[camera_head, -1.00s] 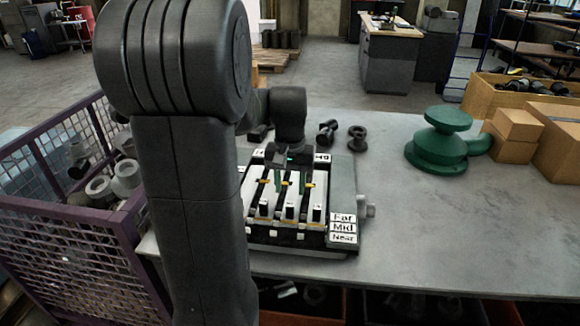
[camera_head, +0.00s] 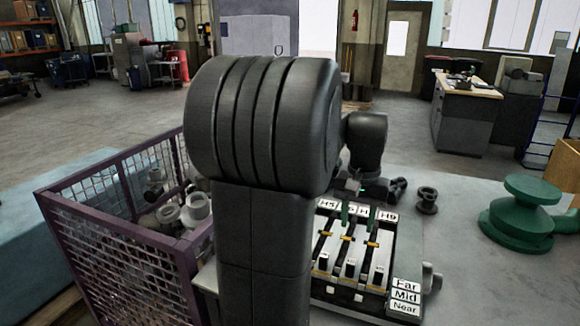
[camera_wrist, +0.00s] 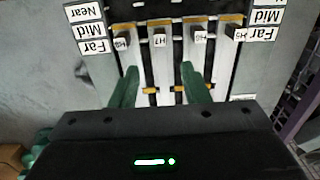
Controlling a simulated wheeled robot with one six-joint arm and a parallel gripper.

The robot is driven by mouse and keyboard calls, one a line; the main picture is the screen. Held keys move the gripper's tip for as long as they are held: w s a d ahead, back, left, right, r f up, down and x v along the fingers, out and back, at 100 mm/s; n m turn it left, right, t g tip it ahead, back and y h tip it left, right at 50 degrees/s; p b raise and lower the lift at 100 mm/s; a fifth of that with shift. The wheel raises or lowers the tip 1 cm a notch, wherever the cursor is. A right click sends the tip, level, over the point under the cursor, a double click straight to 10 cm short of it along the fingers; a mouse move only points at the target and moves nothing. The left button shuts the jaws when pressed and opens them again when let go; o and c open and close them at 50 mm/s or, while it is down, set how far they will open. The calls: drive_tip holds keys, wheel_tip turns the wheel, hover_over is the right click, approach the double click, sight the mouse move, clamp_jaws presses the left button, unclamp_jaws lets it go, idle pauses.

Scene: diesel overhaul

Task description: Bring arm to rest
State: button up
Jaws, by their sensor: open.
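My gripper (camera_wrist: 158,72) shows in the wrist view as two green fingers standing apart with nothing between them. Behind them, in that view, is a dark rack (camera_wrist: 112,12) with several pale slides, yellow marks and lanes labelled with H numbers. Far, Mid and Near labels stand at both sides of it. In the head view the rack (camera_head: 405,250) sits on the grey table, right of my arm. My gripper (camera_head: 358,217) is over the rack's far end there. My arm's dark links cover the rack's left part. Whether the fingers touch the rack cannot be told.
A purple mesh bin (camera_head: 130,265) with metal parts stands left of my arm. Right of the rack are a dark spool-shaped part (camera_head: 427,200) and a green flanged part (camera_head: 522,215). The grey table (camera_head: 470,275) is bare at the front right.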

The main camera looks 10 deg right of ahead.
sight(351, 262)
wheel_tip(351, 262, down, 14)
drive_tip(key=shift+r+p, duration=0.2)
drive_tip(key=shift+p, duration=0.3)
drive_tip(key=shift+s+a+f, duration=0.1)
drive_tip(key=shift+s+f, duration=0.05)
drive_tip(key=shift+s+a, duration=0.25)
drive_tip(key=shift+s, duration=0.1)
